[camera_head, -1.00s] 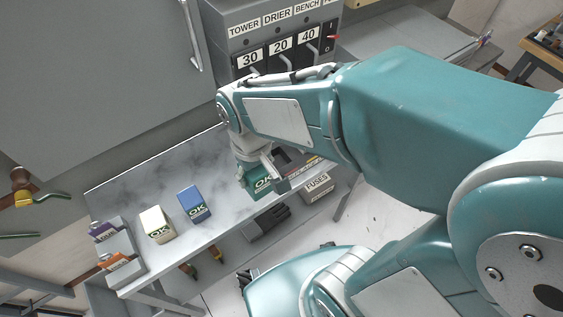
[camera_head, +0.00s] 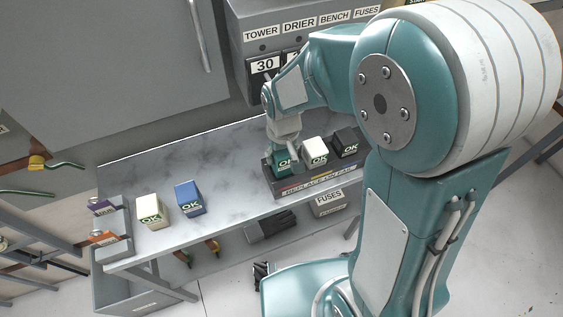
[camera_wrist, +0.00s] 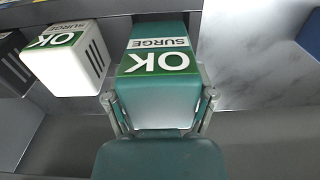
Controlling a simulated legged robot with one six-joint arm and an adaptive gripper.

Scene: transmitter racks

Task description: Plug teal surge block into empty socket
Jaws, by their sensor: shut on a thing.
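The teal surge block (camera_head: 283,168) with a green OK label is at the left end of a dark socket base (camera_head: 318,185) on the bench. It also shows in the wrist view (camera_wrist: 158,93), label up. My gripper (camera_head: 284,148) is above it, and in the wrist view its two fingers (camera_wrist: 160,103) are shut on the block's sides. The socket under the block is hidden, and I cannot tell whether the block is fully seated. A white OK block (camera_head: 315,152) and a black OK block (camera_head: 347,142) stand in the base to its right.
Loose cream (camera_head: 151,211) and blue (camera_head: 189,198) OK blocks stand on the grey bench (camera_head: 228,155) to the left. A small rack (camera_head: 110,225) is at the bench's left end. A labelled switch cabinet (camera_head: 285,40) rises behind. The bench between the blue block and base is clear.

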